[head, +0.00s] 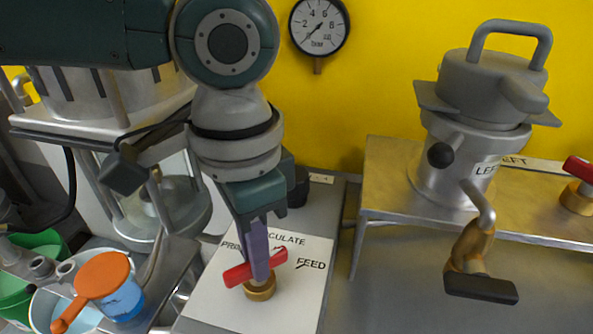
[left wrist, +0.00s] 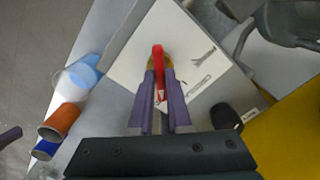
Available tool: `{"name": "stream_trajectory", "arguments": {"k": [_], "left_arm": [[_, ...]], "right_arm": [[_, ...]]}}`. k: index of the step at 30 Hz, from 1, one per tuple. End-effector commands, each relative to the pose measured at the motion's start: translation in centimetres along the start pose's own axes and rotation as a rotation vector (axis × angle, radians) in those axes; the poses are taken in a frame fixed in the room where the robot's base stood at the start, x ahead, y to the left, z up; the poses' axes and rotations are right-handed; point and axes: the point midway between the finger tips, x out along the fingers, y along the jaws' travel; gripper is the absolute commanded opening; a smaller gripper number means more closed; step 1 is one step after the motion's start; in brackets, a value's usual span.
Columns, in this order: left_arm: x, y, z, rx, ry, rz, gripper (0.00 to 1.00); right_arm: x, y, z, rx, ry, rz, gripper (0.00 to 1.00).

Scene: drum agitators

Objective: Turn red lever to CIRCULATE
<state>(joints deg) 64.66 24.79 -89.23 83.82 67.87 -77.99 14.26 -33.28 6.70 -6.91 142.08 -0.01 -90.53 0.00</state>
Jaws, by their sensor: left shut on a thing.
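The red lever (head: 240,272) sits on a brass valve stem (head: 261,291) on a white label plate (head: 212,306). The plate reads FEED at the right, with part of CIRCULATE and PRIME behind my gripper. My left gripper (head: 260,275) reaches down from above and is shut on the lever. In the left wrist view the red lever (left wrist: 158,65) runs between the two purple fingers (left wrist: 160,100), with the brass stem behind it. The lever in the head view slants, its right end higher, between FEED and CIRCULATE. My right gripper is not in view.
A grey metal pot (head: 460,150) with a crank handle stands on a steel bench (head: 385,185) at the right. Another red lever (head: 578,169) is at the far right edge. A gauge (head: 319,26) hangs above.

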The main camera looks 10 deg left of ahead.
Motion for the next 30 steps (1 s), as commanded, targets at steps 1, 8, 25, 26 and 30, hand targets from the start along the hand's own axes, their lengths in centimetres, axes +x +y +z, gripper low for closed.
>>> {"name": "stream_trajectory", "arguments": {"k": [1,8,25,26,30], "left_arm": [[0.0,0.0,0.0,0.0,0.0,0.0,0.0],[0.0,0.0,0.0,0.0,0.0,0.0,0.0],[-0.5,0.1,0.1,-0.194,-0.005,0.004,0.0],[-0.5,0.1,0.2,-0.219,-0.005,0.003,0.0],[-0.5,0.1,0.1,-0.34,-0.005,0.003,0.0]], "right_arm": [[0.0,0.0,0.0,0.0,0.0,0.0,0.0],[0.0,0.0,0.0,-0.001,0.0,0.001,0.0],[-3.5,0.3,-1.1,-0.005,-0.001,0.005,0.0],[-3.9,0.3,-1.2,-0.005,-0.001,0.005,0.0],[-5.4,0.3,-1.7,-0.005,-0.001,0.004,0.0]]}}
